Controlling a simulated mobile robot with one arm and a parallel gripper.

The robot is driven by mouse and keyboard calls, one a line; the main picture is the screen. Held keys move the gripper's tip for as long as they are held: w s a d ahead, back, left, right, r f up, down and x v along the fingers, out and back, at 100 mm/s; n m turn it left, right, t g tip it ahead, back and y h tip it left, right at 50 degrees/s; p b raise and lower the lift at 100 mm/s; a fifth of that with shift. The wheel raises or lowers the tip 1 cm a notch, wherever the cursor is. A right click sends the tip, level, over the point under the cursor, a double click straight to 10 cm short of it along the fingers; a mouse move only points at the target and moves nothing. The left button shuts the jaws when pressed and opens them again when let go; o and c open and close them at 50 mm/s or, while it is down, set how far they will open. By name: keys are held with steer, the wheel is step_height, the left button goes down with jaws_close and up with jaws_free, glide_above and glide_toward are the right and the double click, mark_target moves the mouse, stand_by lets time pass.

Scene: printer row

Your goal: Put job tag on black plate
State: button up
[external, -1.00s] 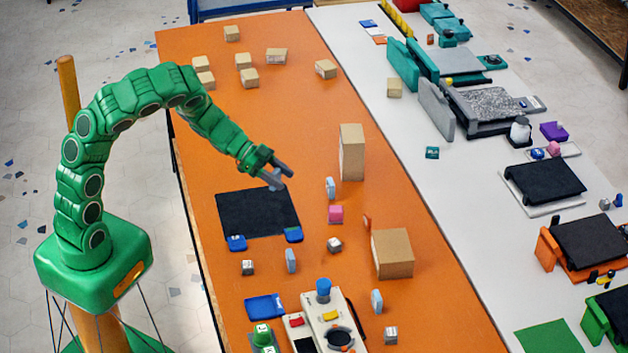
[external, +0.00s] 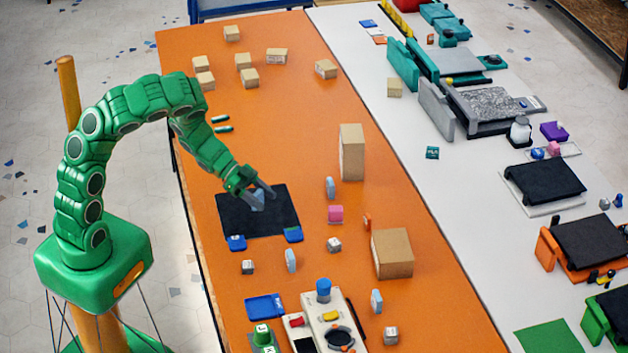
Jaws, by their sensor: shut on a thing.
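The black plate (external: 236,219) lies flat on the orange table, in front of my arm. My gripper (external: 262,198) is over the plate's right half, with its fingers pointing down. It is shut on a small light-blue piece, which I take to be the job tag (external: 258,201). The fingers partly hide the tag. I cannot tell whether the tag touches the plate or hangs just above it.
Blue pieces (external: 237,243) (external: 293,235) sit at the plate's front corners. Similar light-blue pieces (external: 330,187) (external: 291,260) stand nearby, with a pink block (external: 336,214). A tall carton (external: 351,152) and a box (external: 392,253) stand to the right.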

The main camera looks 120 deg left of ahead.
steer(key=shift+f, duration=1.65)
steer(key=shift+f, duration=0.15)
steer(key=o, duration=1)
steer(key=shift+r, duration=0.2)
steer(key=shift+v, duration=6)
steer(key=shift+a, duration=0.1)
